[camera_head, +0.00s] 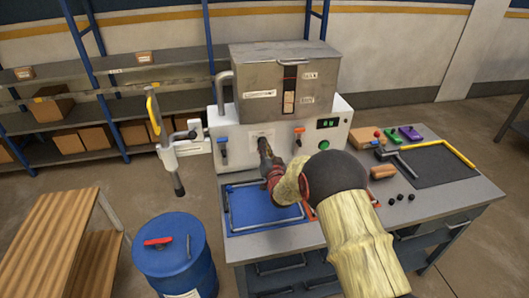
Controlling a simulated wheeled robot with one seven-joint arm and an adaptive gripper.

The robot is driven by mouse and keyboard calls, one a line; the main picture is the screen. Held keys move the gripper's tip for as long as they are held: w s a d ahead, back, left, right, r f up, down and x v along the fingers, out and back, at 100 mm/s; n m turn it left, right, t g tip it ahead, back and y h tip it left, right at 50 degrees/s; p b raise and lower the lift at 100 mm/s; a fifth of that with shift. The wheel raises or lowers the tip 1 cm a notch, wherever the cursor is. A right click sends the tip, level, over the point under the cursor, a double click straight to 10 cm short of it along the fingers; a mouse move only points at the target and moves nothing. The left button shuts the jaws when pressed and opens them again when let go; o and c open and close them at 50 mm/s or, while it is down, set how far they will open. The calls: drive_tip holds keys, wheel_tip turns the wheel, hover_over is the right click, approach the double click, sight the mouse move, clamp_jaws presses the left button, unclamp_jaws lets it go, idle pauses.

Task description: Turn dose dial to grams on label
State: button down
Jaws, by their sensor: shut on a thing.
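The grey-white machine (340,112) stands at the back of the workbench. My gripper (264,146) reaches its front panel from the right and is shut at the middle of it, on the dose dial. The dial itself is mostly hidden behind the fingers, so its setting cannot be read. A pale label plate (257,133) shows just above the fingertips; its print is too small to read. A small green-lit display (327,123) is on the right of the panel, with digits I cannot make out.
A blue tray (240,213) lies below. A hammer (398,157) and small blocks are right. A blue barrel (175,262) and a wooden bench (65,225) stand left.

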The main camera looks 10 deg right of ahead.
drive_tip(key=shift+d+f+m+b, duration=0.15)
drive_tip(key=shift+m+b, duration=1.25)
drive_tip(key=shift+m, duration=0.8)
drive_tip(key=c, duration=1.9)
unclamp_jaws()
drive_tip(key=s, duration=1.2)
